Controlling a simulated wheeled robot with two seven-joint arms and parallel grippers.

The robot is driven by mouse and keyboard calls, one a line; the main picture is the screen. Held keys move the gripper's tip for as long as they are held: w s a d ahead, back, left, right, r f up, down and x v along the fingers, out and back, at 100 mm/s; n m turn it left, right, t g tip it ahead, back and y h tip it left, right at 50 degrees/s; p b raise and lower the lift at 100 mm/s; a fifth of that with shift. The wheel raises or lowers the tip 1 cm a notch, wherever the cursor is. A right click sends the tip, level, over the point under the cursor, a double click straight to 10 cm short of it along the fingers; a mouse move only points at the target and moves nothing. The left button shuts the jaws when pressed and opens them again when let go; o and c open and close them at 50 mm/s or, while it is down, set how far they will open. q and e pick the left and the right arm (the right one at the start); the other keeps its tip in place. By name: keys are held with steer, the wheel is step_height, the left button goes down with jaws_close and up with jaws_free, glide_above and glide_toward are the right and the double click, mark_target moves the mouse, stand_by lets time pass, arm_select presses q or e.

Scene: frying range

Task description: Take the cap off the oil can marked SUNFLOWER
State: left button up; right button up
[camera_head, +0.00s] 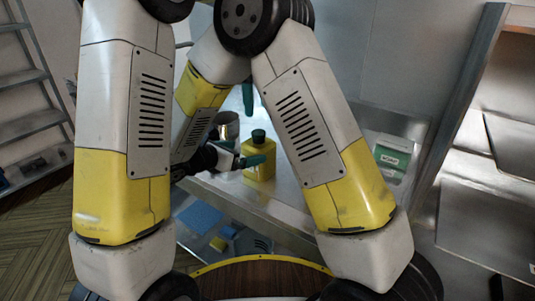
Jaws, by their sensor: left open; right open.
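A yellow oil can (259,166) with a dark green cap (258,136) stands upright on the metal counter. I cannot read any marking on it. My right gripper (250,160) comes in from the left, low beside the can. One teal finger lies across the front of the can's body; its other finger is hidden, and I cannot tell whether it touches. My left gripper (247,97) is higher, just above and slightly left of the cap. Only a teal finger pointing down shows; the rest is hidden behind my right arm. It is apart from the cap.
A metal pot (227,122) stands behind and left of the can. A green and white box (393,150) stands at the counter's right. A lower shelf holds a blue item (200,217) and other things. My upper arms block much of the view.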

arm_select(q)
steer(key=shift+w+d, duration=0.1)
steer(key=shift+w, duration=0.05)
arm_select(e)
steer(key=x, duration=0.8)
steer(key=shift+d+r, duration=0.1)
steer(key=shift+r, duration=0.05)
